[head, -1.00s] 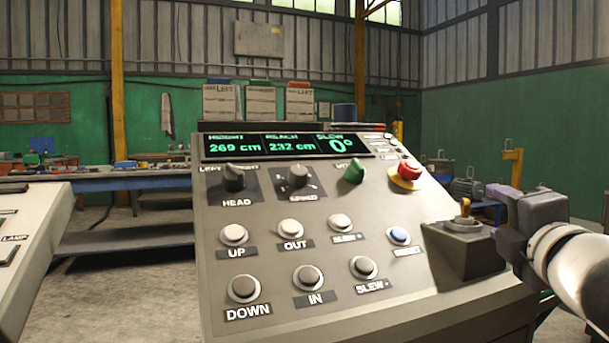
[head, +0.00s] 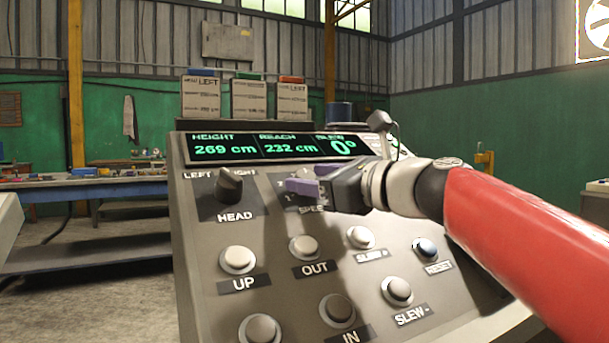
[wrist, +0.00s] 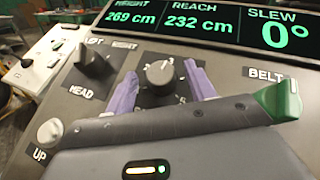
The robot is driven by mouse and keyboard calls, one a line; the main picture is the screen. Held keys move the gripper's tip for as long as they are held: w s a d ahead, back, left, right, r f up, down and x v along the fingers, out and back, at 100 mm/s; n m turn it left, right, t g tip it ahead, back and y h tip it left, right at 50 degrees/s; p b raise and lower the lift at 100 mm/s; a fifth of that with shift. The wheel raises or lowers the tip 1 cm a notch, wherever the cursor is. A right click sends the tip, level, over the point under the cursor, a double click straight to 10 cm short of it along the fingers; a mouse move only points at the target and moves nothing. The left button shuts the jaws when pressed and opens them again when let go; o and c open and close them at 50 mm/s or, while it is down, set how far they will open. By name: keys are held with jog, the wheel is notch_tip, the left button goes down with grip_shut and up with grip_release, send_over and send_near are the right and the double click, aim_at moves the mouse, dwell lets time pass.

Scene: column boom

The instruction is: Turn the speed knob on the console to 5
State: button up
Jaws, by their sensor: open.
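The console (head: 290,268) has a sloped grey face with a display reading height 269 cm, reach 232 cm and slew 0°. In the wrist view the speed knob (wrist: 160,75) is a round dark knob on a black plate with numbers around it. Its light pointer mark faces roughly up; I cannot tell the exact number. My gripper (head: 304,180) is over the speed plate in the head view and hides the knob there. In the wrist view its purple fingers (wrist: 163,83) are open, one on each side of the knob, with gaps visible.
The head selector (wrist: 95,68) is just left of the fingers. The green belt switch (wrist: 279,101) is to the right. Up (head: 238,259), out (head: 304,247) and reset (head: 425,249) buttons lie lower on the face. The display (head: 275,148) is just above.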

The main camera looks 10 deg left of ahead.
jog(key=shift+x, duration=0.95)
jog(key=shift+c, duration=0.4)
jog(key=c, duration=0.9)
